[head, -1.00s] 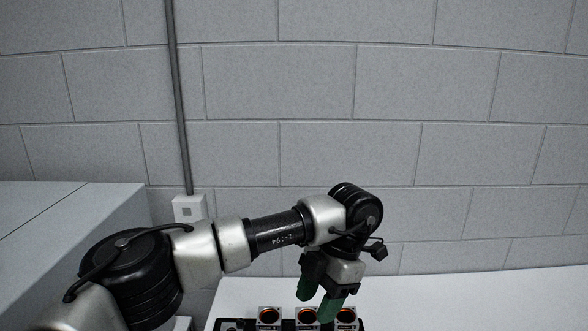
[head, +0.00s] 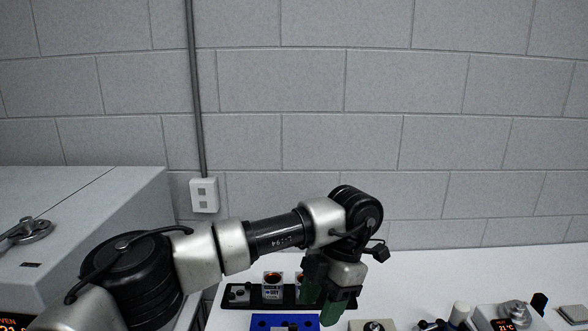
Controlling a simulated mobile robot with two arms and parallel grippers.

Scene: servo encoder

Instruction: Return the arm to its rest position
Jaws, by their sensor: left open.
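My left arm comes in from the left and reaches across to the middle of the view. My left gripper (head: 328,304), with green fingers, points down over the white bench. Its fingers are apart and I see nothing held between them. It hangs in front of the right part of a black tray (head: 230,303) and hides part of it. A grey boxy unit with a dark round opening (head: 272,289) stands on the tray, with a second one (head: 299,279) partly behind the gripper. My right gripper is out of view.
A blue block (head: 262,323) lies in front of the tray. A large grey cabinet (head: 80,215) fills the left.

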